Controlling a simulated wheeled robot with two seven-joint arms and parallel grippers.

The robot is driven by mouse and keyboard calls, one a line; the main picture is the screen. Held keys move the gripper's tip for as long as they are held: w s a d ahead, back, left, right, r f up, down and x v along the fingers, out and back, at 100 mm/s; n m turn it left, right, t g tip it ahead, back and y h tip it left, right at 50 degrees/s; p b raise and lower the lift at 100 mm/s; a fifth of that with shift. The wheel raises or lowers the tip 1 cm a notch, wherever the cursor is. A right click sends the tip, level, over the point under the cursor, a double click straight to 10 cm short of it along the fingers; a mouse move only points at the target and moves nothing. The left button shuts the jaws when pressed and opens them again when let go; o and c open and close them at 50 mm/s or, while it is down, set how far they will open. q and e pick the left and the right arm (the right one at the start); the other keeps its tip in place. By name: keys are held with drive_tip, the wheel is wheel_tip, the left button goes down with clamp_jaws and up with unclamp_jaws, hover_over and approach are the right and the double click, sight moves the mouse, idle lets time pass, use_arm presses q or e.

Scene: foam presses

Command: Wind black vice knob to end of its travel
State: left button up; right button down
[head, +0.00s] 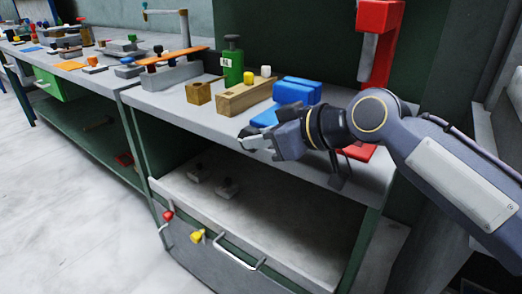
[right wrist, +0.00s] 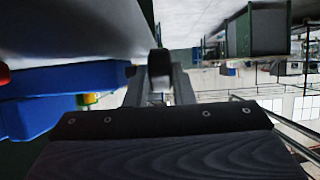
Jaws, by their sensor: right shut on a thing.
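The blue vice (head: 298,88) stands on the bench top, and its lower blue part (head: 264,118) reaches toward the front edge. It also shows at the left of the right wrist view (right wrist: 62,82). The black vice knob (head: 246,131) is at the bench's front edge, mostly covered by my right gripper (head: 252,140). In the right wrist view, the dark knob (right wrist: 158,62) shows end-on between the fingers of my right gripper (right wrist: 159,84). That gripper is shut on the knob. How far the knob is wound cannot be told. My left gripper is not in view.
Left of the vice are a wooden block (head: 246,98), a green bottle (head: 232,64) and a small wooden cube (head: 198,93). A red press (head: 378,20) stands right behind my right arm. A lower shelf (head: 270,208) lies below the bench top.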

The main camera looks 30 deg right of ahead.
idle(0.5)
drive_tip(key=c, duration=1.2)
unclamp_jaws()
drive_tip(key=shift+c, duration=0.2)
